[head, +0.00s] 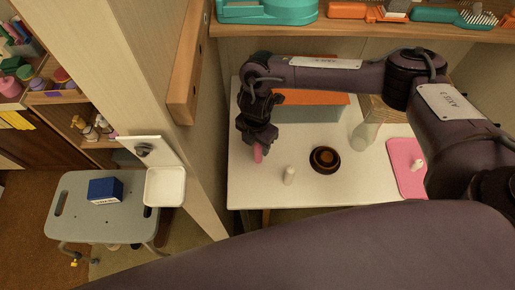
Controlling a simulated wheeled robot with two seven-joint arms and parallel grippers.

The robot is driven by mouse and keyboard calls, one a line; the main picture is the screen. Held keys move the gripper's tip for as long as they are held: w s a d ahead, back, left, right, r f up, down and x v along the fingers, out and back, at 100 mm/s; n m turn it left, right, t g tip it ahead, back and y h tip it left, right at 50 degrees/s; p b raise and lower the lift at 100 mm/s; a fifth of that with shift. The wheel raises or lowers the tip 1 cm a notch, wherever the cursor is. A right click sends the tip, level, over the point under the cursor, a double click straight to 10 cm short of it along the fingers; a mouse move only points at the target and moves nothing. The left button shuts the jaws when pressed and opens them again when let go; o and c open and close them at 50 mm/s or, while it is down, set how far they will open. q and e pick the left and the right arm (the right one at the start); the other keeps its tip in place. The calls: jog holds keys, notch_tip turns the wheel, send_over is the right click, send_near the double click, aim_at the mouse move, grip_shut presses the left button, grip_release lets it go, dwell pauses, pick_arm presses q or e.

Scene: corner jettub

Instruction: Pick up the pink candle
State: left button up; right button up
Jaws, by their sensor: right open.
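A small pink candle (257,154) stands near the left end of the white table (330,190). My right gripper (258,141) points down right over it, and its fingers hide the candle's upper part. The fingers are open; whether they touch the candle I cannot tell. My left gripper is not in view.
A white candle (289,175) and a dark round bowl (324,159) stand to the right. Behind are an orange-topped box (315,99) and a glass bottle (364,134). A pink board (405,165) lies further right. A wooden post (150,90) borders the table's left. The front table edge is clear.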

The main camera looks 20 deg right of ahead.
aim_at(258, 151)
jog(key=f, duration=0.2)
jog(key=f+p, duration=0.1)
jog(key=shift+s+d+f, duration=0.1)
jog(key=shift+d+f, duration=0.15)
jog(key=shift+f, duration=0.7)
jog(key=c, duration=0.9)
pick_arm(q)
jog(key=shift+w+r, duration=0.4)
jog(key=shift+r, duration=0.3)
pick_arm(e)
jog(key=shift+c, duration=0.8)
